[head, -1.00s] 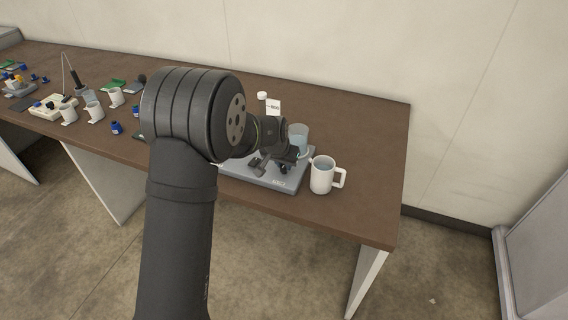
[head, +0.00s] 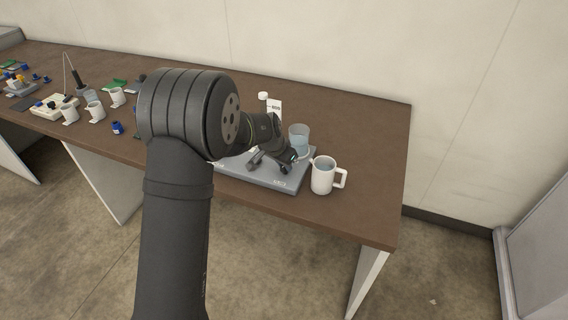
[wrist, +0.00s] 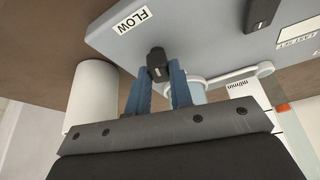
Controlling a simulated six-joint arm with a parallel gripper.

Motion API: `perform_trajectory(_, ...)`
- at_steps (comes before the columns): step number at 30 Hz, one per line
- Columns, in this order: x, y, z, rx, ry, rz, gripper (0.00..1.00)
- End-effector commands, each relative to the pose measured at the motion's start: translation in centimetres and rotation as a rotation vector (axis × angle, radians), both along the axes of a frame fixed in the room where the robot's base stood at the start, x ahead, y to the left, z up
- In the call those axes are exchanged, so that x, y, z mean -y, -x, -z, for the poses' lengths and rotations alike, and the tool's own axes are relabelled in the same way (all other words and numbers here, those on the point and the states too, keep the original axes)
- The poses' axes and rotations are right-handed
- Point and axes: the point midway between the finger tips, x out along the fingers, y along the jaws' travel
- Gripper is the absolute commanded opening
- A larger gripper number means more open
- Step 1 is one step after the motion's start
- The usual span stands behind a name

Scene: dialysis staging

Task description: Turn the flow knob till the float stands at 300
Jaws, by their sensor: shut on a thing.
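My gripper (wrist: 158,88) is shut on the black flow knob (wrist: 157,58), one blue finger on each side of it. The knob stands on a grey panel (wrist: 205,35) beside a white FLOW label (wrist: 134,19). A white scale card (wrist: 247,115) marked ml/min shows partly behind my gripper. An orange-red piece (wrist: 283,107) shows by the card; I cannot tell whether it is the float. In the head view my gripper (head: 270,165) is over the grey base (head: 292,184) and hides the knob. The card (head: 275,106) stands behind it, too small to read.
A white mug (head: 322,175) stands close at the right of the base. A clear beaker (head: 299,136) stands behind my gripper. A second black knob (wrist: 262,14) is on the panel. Several cups and small parts lie on the table's left. The table's right end is clear.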

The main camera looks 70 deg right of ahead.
Motion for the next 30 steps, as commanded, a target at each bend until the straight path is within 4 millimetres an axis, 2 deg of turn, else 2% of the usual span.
perform_trajectory(1, 0.1, 0.0, -0.1, 0.000, 0.002, 0.000, 0.24)
perform_trajectory(4, 0.1, 0.0, -0.1, 0.000, 0.002, 0.000, 0.42)
perform_trajectory(13, 0.0, 0.0, -0.2, 0.001, 0.001, 0.000, 0.42)
perform_trajectory(17, -0.3, -0.1, -1.1, 0.000, 0.002, 0.000, 0.42)
perform_trajectory(20, -0.9, -0.3, -2.6, 0.001, 0.004, -0.001, 0.42)
perform_trajectory(30, -3.7, -1.1, -9.7, 0.001, 0.006, -0.001, 0.42)
